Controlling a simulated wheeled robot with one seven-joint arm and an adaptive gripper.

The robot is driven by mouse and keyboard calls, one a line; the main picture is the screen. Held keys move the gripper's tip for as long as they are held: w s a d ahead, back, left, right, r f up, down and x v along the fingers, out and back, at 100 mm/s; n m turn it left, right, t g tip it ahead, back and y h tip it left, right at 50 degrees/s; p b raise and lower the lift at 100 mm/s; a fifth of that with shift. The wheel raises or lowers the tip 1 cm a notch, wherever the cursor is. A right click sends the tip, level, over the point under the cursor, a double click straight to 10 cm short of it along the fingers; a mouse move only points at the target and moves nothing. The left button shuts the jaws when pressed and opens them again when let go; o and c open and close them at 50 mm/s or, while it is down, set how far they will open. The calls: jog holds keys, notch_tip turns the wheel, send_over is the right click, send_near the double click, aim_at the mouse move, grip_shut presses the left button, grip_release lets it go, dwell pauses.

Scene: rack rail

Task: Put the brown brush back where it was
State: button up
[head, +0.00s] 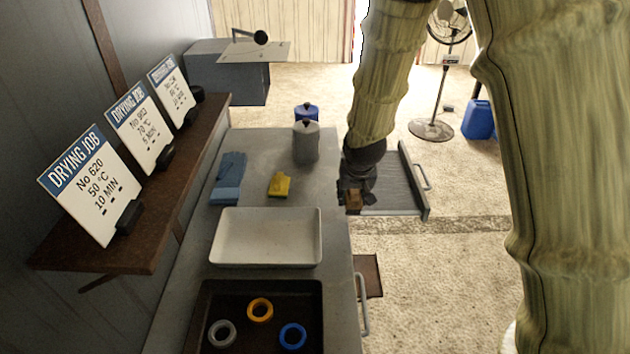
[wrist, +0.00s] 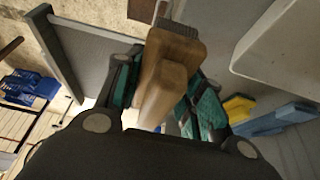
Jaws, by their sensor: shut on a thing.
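My gripper (head: 356,190) is shut on the brown brush (head: 353,200), at the right edge of the grey worktop. In the wrist view the brush (wrist: 172,75) is a wooden block with a dark far end, held between the teal finger pads (wrist: 165,98). In the head view it is over or beside an open drawer (head: 395,185) that sticks out to the right of the worktop. I cannot tell whether the brush touches the drawer. The near part of the drawer is partly hidden by my arm.
A shelf (head: 140,245) holds sign cards. A fan (head: 432,128) and blue jug (head: 478,120) stand behind.

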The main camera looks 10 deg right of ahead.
jog(key=p, duration=0.4)
send_over(316, 189)
jog(key=s, duration=0.2)
jog(key=shift+w+f, duration=0.1)
jog(key=shift+f, duration=0.5)
jog(key=shift+w+a+f, duration=0.1)
jog(key=shift+w+a, duration=0.05)
jog(key=shift+f+p, duration=0.85)
jog(key=shift+f, duration=0.85)
jog(key=shift+f, duration=0.15)
jog(key=o, duration=1.1)
jog(key=shift+b+v, duration=1.55)
jog(key=shift+v, duration=4.6)
jog(key=shift+w, duration=0.15)
